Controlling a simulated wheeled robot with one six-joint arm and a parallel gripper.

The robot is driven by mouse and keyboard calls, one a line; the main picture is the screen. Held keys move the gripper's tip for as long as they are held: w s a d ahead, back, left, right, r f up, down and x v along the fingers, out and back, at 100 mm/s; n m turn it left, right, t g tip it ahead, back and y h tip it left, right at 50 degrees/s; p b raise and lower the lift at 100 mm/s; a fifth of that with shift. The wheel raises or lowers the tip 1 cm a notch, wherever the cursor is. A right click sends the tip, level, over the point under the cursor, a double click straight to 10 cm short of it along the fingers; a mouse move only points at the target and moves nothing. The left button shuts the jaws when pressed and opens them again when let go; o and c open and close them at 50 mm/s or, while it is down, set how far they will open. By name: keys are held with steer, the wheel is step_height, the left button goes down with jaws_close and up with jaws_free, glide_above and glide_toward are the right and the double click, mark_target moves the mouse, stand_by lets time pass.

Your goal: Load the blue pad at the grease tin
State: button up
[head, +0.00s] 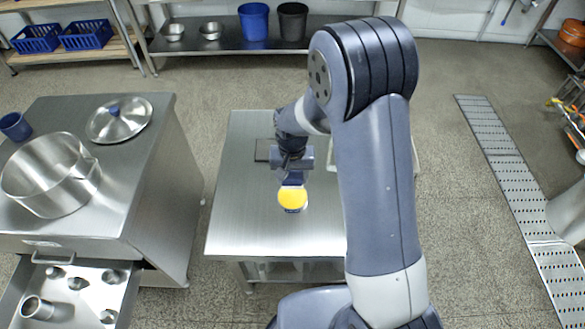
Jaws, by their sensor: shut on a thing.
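A round tin with bright yellow grease (292,198) stands on the steel table in the middle of the head view. A little dark blue side wall shows below its yellow top. My gripper (292,181) points down at the tin's back edge. It is shut on a small blue pad (293,184), of which only a little shows between the jaws and the yellow. I cannot tell whether the pad touches the grease. The gripper's fingers are small and partly hidden by its own body.
The steel table (245,215) is clear around the tin. A flat dark plate (263,150) lies behind the gripper, and a pale tray (395,160) is partly hidden by my arm. At left, a steel cabinet (160,180) bears a pot (50,180) and lid (118,120); its drawer (75,295) is open.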

mark_target(293, 196)
steer(key=shift+f+b, duration=1.9)
steer(key=shift+f, duration=1)
steer(key=shift+s+f+b, duration=0.1)
steer(key=shift+f+b, duration=0.35)
steer(key=shift+f, duration=0.1)
steer(key=shift+r+p, duration=2.45)
steer(key=shift+r, duration=1.15)
steer(key=shift+f, duration=0.1)
steer(key=d+r+p, duration=0.2)
steer(key=d, duration=0.4)
steer(key=d+r+p, duration=0.2)
steer(key=d+p, duration=0.1)
steer(key=d, duration=0.4)
steer(key=shift+w+d+r, duration=0.25)
steer(key=shift+d+r, duration=0.05)
steer(key=shift+r, duration=0.05)
